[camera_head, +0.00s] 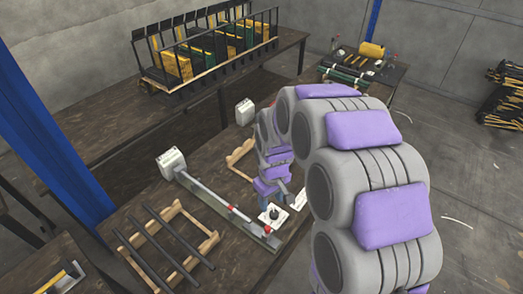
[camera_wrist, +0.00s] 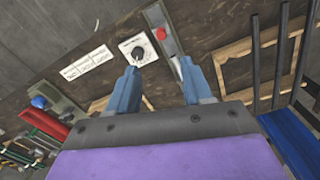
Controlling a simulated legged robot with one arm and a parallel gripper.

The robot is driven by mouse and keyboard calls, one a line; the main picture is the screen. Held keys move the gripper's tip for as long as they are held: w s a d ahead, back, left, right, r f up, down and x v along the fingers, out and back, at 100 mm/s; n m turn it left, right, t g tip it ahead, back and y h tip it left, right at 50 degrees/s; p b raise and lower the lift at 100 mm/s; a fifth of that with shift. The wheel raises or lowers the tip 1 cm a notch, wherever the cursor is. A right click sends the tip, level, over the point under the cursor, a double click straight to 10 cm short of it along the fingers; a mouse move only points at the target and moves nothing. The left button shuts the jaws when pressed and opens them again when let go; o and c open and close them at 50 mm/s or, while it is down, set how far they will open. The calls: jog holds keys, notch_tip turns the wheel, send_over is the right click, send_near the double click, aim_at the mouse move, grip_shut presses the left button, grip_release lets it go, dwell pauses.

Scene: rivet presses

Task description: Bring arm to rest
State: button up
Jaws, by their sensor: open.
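My grey arm with purple pads arches from the lower right of the head view over the near work table (camera_head: 140,215). Its end hangs down above that table. My gripper (camera_wrist: 158,67) shows two blue-grey fingers spread apart in the wrist view, with nothing between them. Beyond the fingers are a white plate with a round black knob (camera_wrist: 138,50) and a red button (camera_wrist: 161,34) on a long press bar. In the head view the gripper is small and partly hidden by the arm, close to the knob plate (camera_head: 272,214) and the red button (camera_head: 267,229).
The press bar (camera_head: 205,195) with a white box head (camera_head: 171,163) lies along the table. A wooden rack with dark rods (camera_head: 165,245) sits left of it. A long bin rack (camera_head: 205,55) stands behind, a blue post (camera_head: 45,125) at left. Open floor (camera_head: 470,180) lies right.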

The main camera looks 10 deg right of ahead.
jog(key=s+d+r+m, duration=0.1)
jog(key=s+r, duration=0.3)
jog(key=s, duration=0.6)
jog(key=s+d+r+m+g, duration=0.1)
jog(key=s+d+r+m, duration=0.1)
jog(key=s+r, duration=0.3)
jog(key=s+d+r+m, duration=0.2)
jog(key=s+r+m, duration=0.1)
jog(key=s, duration=1.1)
jog(key=shift+s+r+g, duration=0.3)
jog(key=shift+r, duration=0.35)
